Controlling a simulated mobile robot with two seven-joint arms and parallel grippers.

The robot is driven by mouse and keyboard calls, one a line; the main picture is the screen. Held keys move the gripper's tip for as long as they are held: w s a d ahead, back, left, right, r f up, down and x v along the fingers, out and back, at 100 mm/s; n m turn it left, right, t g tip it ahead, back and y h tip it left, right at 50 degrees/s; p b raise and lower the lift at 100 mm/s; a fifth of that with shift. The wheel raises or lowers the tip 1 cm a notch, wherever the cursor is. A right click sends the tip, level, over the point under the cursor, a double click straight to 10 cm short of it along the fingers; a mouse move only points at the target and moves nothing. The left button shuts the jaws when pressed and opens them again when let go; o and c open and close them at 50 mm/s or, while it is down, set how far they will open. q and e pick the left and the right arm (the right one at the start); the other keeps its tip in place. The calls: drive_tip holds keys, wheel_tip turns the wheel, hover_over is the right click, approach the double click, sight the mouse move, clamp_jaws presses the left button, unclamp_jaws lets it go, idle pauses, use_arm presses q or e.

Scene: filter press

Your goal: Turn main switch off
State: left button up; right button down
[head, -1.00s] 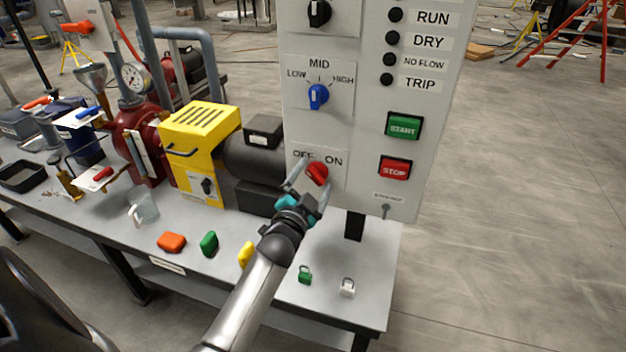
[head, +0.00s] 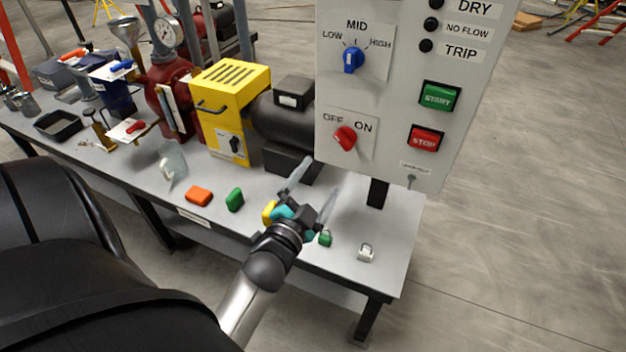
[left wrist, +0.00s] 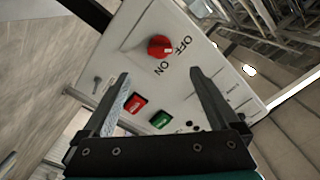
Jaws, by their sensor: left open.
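The main switch is a red knob (head: 345,138) on the lower left of the grey control panel (head: 388,150), under the labels OFF and ON. Its pointer appears turned toward OFF. The knob also shows in the left wrist view (left wrist: 159,46), with its light mark on the OFF side. My left gripper (head: 319,177) is open and empty, below and in front of the panel, apart from the knob. In the left wrist view its two fingers (left wrist: 160,74) stand wide apart, with the knob beyond them. My right gripper is not in view.
A blue selector (head: 353,60) sits above the switch. Green START (head: 439,97) and red STOP (head: 426,139) buttons are to its right. A yellow motor guard (head: 228,98) stands left of the panel. Small padlocks (head: 366,252) and coloured blocks (head: 199,196) lie on the bench below.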

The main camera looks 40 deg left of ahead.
use_arm(q)
drive_tip(key=shift+v, duration=1.15)
drive_tip(key=s+d+f+n+g+h+b, duration=0.1)
drive_tip(key=s+d+f+g, duration=0.25)
drive_tip(key=f, duration=0.75)
drive_tip(key=s+d+f+n+g+h, duration=0.1)
drive_tip(key=s+d+f+g, duration=0.25)
drive_tip(key=f, duration=0.75)
drive_tip(key=s+d+f+g+h+b, duration=0.1)
drive_tip(key=s+d+f+g+h, duration=0.2)
drive_tip(key=f, duration=0.8)
drive_tip(key=s+f+g, duration=0.2)
drive_tip(key=s+f, duration=0.2)
drive_tip(key=s, duration=0.4)
drive_tip(key=s+f+n+g, duration=0.1)
drive_tip(key=s+f+g, duration=0.1)
drive_tip(key=s+f, duration=0.3)
drive_tip(key=s+f+g+y+b, duration=0.1)
drive_tip(key=s+f, duration=0.3)
drive_tip(key=s, duration=0.6)
drive_tip(key=shift+s+a+f+n+g, duration=0.3)
drive_tip(key=shift+f+g, duration=0.05)
drive_tip(key=shift+g, duration=0.45)
